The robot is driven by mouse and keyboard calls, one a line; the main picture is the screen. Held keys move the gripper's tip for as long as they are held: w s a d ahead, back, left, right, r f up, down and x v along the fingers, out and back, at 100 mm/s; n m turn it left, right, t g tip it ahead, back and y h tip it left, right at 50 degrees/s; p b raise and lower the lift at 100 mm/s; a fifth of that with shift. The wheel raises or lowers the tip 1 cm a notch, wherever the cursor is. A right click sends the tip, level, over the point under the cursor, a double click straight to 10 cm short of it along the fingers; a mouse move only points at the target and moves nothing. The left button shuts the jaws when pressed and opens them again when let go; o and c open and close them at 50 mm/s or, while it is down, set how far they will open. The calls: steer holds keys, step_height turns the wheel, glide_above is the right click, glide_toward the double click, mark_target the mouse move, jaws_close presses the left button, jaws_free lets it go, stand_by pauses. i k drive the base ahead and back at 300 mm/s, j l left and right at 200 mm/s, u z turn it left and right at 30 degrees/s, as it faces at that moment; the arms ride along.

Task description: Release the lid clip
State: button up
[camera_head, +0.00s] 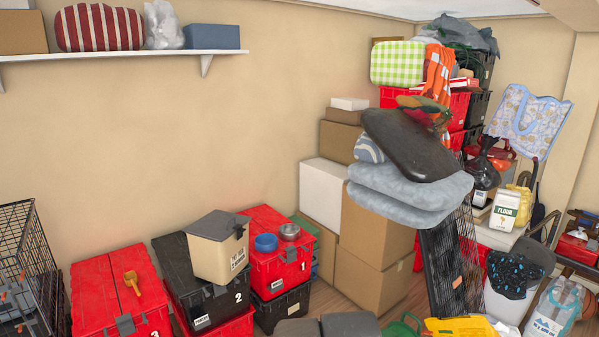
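A beige bin (215,261) with a dark grey lid (217,225) stands on a black tote marked 2 at the lower middle left. A small dark clip (240,232) shows at the lid's front right edge, above printed lettering. It looks closed down over the rim, but it is too small to be sure. The lid sits flat on the bin. My gripper is not in view.
The black tote (206,311) stands between red totes (92,276) (262,222). Cardboard boxes (372,264) and a cluttered pile fill the right. A wire crate (31,232) stands left.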

mark_target(241, 230)
steer(key=i, duration=0.55)
steer(key=i+l+u, duration=0.1)
steer(key=i, duration=0.45)
